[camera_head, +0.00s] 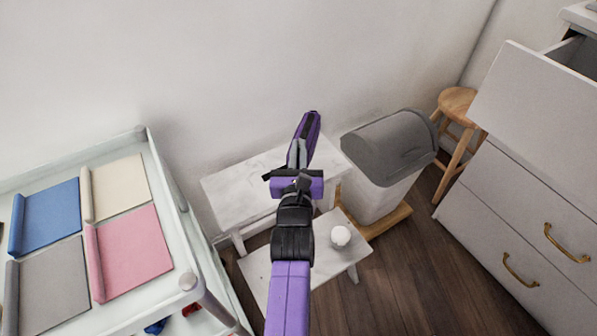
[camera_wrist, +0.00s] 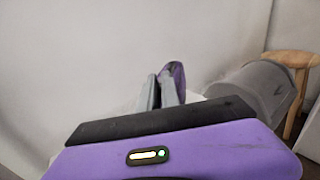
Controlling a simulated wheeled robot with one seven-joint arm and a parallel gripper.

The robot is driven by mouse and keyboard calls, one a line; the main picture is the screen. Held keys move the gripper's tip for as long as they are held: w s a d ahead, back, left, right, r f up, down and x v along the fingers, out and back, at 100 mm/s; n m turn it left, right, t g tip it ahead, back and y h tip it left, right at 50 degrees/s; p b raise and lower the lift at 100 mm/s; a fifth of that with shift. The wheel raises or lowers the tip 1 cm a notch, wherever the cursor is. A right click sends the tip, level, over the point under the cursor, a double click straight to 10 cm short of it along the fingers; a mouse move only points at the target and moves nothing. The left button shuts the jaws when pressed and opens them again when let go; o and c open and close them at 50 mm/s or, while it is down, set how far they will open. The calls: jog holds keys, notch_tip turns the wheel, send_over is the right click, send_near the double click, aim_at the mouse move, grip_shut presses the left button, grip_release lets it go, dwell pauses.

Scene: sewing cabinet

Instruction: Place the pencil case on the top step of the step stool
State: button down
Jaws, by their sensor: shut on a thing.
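The purple pencil case (camera_head: 309,127) with dark parts is held at the tip of my gripper (camera_head: 298,153). It appears above the step stool in the head view; its height above the step is hard to tell. In the wrist view the pencil case (camera_wrist: 177,76) shows as a purple edge beyond the grey fingers of my gripper (camera_wrist: 162,92), which are shut on it. The white step stool has a marbled top step (camera_head: 236,188) at the back and a lower step (camera_head: 328,258) in front. My arm hides part of both steps.
A grey-lidded bin (camera_head: 390,150) is close on the right, with a wooden stool (camera_head: 456,105) behind. A white cart (camera_head: 178,240) with fabric rolls is left. A drawer cabinet (camera_head: 520,190) with an open drawer is right.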

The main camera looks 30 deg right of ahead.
jog(key=shift+f+b, duration=0.95)
jog(key=shift+f, duration=1.85)
jog(key=shift+f, duration=0.2)
jog(key=c, duration=1.6)
grip_release()
jog(key=shift+o, duration=0.2)
